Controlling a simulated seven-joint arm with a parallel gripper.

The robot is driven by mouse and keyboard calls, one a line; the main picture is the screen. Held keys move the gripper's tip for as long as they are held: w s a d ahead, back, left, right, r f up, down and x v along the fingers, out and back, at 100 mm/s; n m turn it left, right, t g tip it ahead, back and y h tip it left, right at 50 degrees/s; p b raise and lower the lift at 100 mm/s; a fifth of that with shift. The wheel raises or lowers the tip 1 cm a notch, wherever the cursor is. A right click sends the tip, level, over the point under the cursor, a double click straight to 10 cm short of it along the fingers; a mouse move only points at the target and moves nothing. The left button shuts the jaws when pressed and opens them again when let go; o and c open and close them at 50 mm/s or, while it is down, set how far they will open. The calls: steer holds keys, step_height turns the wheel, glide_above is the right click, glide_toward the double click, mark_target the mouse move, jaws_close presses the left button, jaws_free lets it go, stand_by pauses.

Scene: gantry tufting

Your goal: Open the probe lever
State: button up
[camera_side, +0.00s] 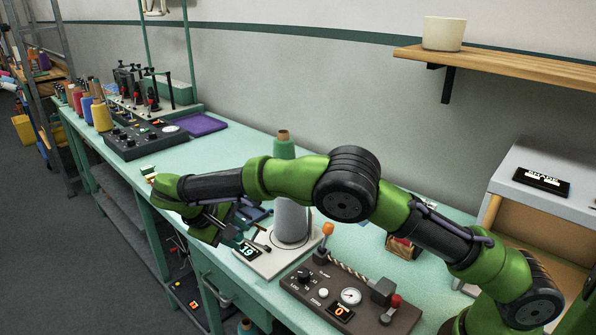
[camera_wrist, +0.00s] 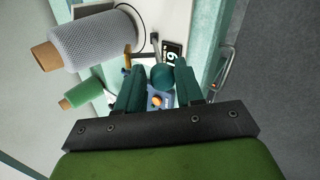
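My gripper (camera_wrist: 161,78) points down at a small instrument with a lit display (camera_wrist: 172,52) in the wrist view. Its two teal fingers are apart. A round teal knob (camera_wrist: 162,76), possibly the probe lever's end, shows between the fingers; I cannot tell whether either finger touches it. In the side view my gripper (camera_side: 232,226) is beside the instrument's display (camera_side: 248,250), partly hidden by my wrist. The instrument's pale base (camera_side: 268,264) also carries a grey cone (camera_side: 290,222), which shows in the wrist view (camera_wrist: 95,38). No lever is clearly identifiable.
A brown control panel (camera_side: 350,310) with orange-knobbed (camera_side: 327,229) and red-knobbed (camera_side: 395,301) levers stands right of the instrument. A green cone (camera_side: 284,146) stands behind. A dark control box (camera_side: 147,139) and purple tray (camera_side: 203,124) lie farther left. The bench between is largely clear.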

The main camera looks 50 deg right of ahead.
steer(key=v, duration=0.7)
steer(key=s+d+r+m+t+y, duration=0.2)
steer(key=s+d, duration=0.3)
steer(key=s, duration=0.4)
steer(key=s+d+r+m+t+y, duration=0.2)
steer(key=s+d+r+y, duration=0.2)
steer(key=s, duration=0.5)
steer(key=s+d+r+m+t+y, duration=0.2)
steer(key=s+d, duration=0.4)
steer(key=s, duration=0.3)
steer(key=shift+r+t+y, duration=0.6)
steer(key=shift+r, duration=0.1)
